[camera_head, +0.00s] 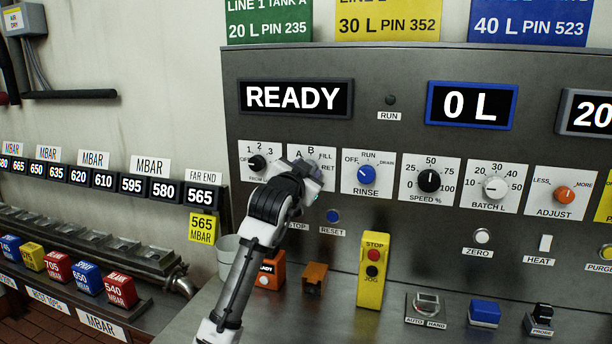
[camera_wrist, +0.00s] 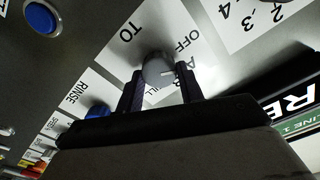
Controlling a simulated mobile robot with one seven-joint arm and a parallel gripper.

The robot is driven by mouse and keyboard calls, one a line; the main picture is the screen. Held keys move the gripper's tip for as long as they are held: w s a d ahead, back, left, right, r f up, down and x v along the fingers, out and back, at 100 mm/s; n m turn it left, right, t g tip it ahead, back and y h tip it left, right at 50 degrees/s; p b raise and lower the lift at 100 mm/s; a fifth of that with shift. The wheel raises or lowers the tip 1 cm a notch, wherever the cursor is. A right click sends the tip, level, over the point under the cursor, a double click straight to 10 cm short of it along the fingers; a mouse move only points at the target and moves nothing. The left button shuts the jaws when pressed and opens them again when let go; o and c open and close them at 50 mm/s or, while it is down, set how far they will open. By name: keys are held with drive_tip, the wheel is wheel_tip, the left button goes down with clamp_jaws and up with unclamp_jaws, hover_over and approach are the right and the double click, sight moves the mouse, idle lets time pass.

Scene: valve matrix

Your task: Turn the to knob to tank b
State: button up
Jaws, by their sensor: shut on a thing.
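The TO knob (camera_wrist: 158,68) is a grey round knob on a white plate marked TO, OFF and A in the wrist view. My gripper (camera_wrist: 160,84) is shut on it, with one dark finger on each side. A pale mark on the knob faces roughly toward the A lettering, but I cannot tell its exact setting. In the head view, the white plate (camera_head: 311,152) shows A, B, FILL and RET. My gripper (camera_head: 306,174) covers the knob and the lower part of the plate there.
The blue RINSE knob (camera_head: 367,174) is close on the right, and a black knob (camera_head: 257,162) is on the left. The READY display (camera_head: 295,97) is above. A blue RESET button (camera_head: 333,216) and a yellow STOP/JOG box (camera_head: 373,270) are below.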

drive_tip(key=m+b, duration=0.1)
drive_tip(key=m, duration=0.3)
drive_tip(key=m+b, duration=0.1)
drive_tip(key=m, duration=0.3)
drive_tip(key=m+b, duration=0.1)
drive_tip(key=m, duration=0.3)
drive_tip(key=shift+d+f, duration=0.1)
drive_tip(key=shift+f, duration=0.15)
idle(0.5)
drive_tip(key=o, duration=1)
drive_tip(key=b+v, duration=0.3)
drive_tip(key=v, duration=1.1)
drive_tip(key=shift+b, duration=0.35)
